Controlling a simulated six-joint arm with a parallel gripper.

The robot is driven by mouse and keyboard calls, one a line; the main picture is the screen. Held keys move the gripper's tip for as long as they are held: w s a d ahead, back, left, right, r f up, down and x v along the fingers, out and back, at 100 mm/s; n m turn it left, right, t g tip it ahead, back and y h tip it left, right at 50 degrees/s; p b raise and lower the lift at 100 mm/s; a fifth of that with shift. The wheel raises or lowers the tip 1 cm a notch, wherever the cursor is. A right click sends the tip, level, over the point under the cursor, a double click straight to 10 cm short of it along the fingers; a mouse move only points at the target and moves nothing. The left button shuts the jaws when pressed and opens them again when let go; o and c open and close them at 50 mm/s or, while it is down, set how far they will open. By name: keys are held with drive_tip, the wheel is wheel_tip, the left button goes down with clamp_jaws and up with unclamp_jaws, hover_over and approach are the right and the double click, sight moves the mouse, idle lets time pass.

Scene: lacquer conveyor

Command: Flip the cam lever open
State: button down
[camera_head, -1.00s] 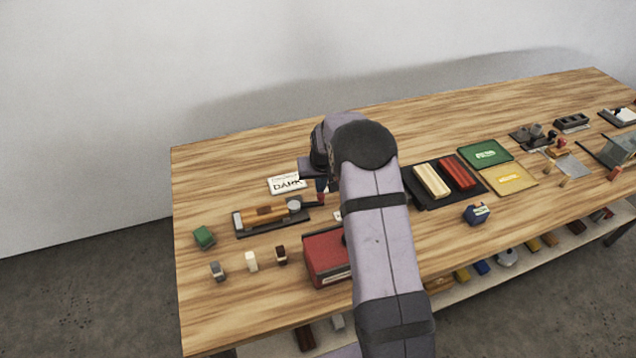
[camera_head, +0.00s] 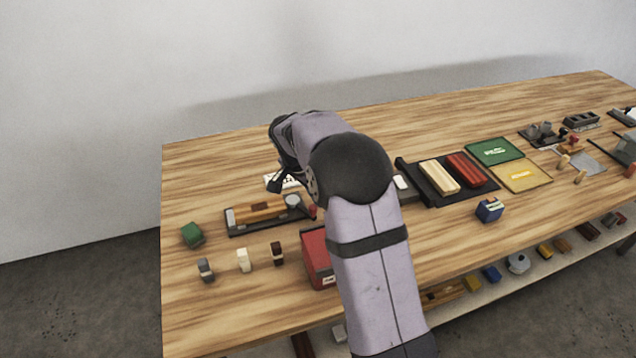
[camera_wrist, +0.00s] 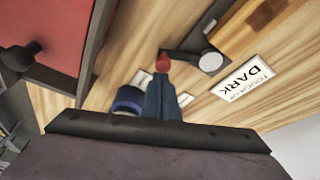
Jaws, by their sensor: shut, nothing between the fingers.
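The cam lever shows in the wrist view as a dark arm with a red tip (camera_wrist: 162,63) and a round grey cam (camera_wrist: 210,62). In the head view its red tip (camera_head: 312,210) and grey cam (camera_head: 292,200) are at the right end of a dark fixture (camera_head: 238,231) holding an orange-brown wooden piece (camera_head: 262,212). My gripper (camera_wrist: 162,78) is shut and empty. In the wrist view its blue-grey fingers point at the red tip and overlap its near side; I cannot tell whether they touch. In the head view the fingertips are not clearly seen.
A red box (camera_head: 316,262) with a dark knob (camera_wrist: 20,55) stands near the lever. The "DARK" card (camera_wrist: 243,80) lies behind the fixture. A blue round object (camera_wrist: 128,100) lies near my fingers. Small blocks, including a green one (camera_head: 191,234), stand at left.

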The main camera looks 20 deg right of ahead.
drive_tip(key=shift+s+a+m+g+b, duration=0.15)
drive_tip(key=shift+s+a+m+b, duration=0.15)
drive_tip(key=shift+m, duration=0.25)
drive_tip(key=shift+s+a+m+g+b, duration=0.15)
drive_tip(key=shift+a+m, duration=0.2)
drive_tip(key=shift+m, duration=0.2)
drive_tip(key=shift+a, duration=0.3)
drive_tip(key=shift+s+a, duration=0.1)
drive_tip(key=shift+a, duration=0.05)
drive_tip(key=shift+d, duration=0.5)
drive_tip(key=d, duration=0.2)
drive_tip(key=w+d, duration=0.1)
drive_tip(key=shift+d+r, duration=0.15)
drive_tip(key=shift+r, duration=0.15)
drive_tip(key=b+v, duration=0.1)
drive_tip(key=v, duration=0.8)
drive_tip(key=shift+a+r, duration=0.15)
drive_tip(key=shift+a, duration=0.15)
